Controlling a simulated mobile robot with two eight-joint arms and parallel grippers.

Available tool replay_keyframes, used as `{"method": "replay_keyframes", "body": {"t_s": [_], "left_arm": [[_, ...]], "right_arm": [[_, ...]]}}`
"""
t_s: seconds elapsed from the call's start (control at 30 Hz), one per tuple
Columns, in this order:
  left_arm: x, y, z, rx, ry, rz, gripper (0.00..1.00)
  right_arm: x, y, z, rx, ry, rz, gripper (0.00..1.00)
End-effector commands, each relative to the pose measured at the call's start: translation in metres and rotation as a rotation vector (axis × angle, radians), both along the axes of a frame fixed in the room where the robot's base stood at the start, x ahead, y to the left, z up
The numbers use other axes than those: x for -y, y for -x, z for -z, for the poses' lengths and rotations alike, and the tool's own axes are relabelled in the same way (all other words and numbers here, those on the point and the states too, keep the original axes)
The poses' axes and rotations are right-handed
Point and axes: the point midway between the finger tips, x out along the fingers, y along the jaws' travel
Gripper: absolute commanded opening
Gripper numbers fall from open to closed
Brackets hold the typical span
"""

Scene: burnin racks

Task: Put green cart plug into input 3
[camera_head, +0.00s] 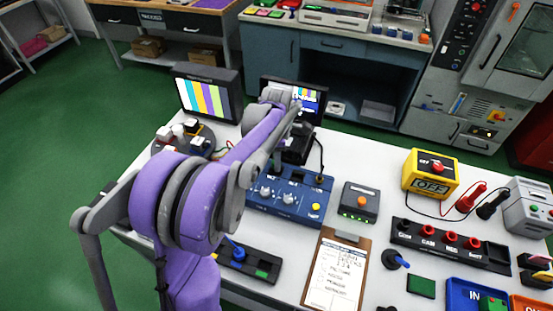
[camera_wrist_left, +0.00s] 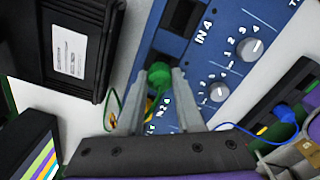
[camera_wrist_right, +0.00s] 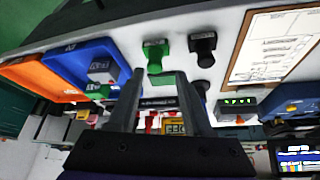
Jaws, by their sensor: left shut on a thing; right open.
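My left gripper (camera_wrist_left: 160,88) is shut on the green cart plug (camera_wrist_left: 158,72), whose round green end shows between the fingers in the left wrist view. The plug is over the edge of the blue input box (camera_wrist_left: 240,20). A dark socket marked IN 4 shows beyond it. Another label by the fingers is partly covered, and I cannot tell whether the plug touches a socket. In the head view my left arm reaches over the blue box (camera_head: 265,208), hiding part of its back edge. My right gripper (camera_wrist_right: 160,88) is open and empty.
Monitors (camera_head: 210,98) stand behind the box. A grey box with an orange button (camera_head: 359,201) and a clipboard (camera_head: 338,272) are to its right and front. A black socket strip (camera_head: 450,246) and a blue bin (camera_head: 462,292) are further right. A blue plug unit (camera_wrist_left: 290,108) lies nearby.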

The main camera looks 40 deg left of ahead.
Motion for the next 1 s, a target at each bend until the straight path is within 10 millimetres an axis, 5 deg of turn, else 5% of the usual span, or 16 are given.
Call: {"method": "replay_keyframes", "body": {"t_s": [0.63,0.67,0.7,0.83,1.0], "left_arm": [[0.000,0.000,0.013,0.000,0.000,0.000,0.00],[0.000,0.000,0.013,0.000,0.000,0.000,0.41],[0.000,0.000,0.012,0.000,0.000,0.000,0.48],[0.000,0.000,0.012,0.000,0.000,0.000,0.70],[0.000,0.000,0.012,0.000,0.000,0.000,0.70]], "right_arm": [[0.000,0.003,0.010,-0.006,0.000,0.000,0.50],[0.000,0.003,0.010,-0.005,0.000,0.000,0.50],[0.000,0.003,0.009,-0.005,0.000,0.000,0.50],[0.000,0.003,0.009,-0.005,0.000,0.000,0.50],[0.000,0.003,0.009,-0.005,0.000,0.000,0.50]]}}
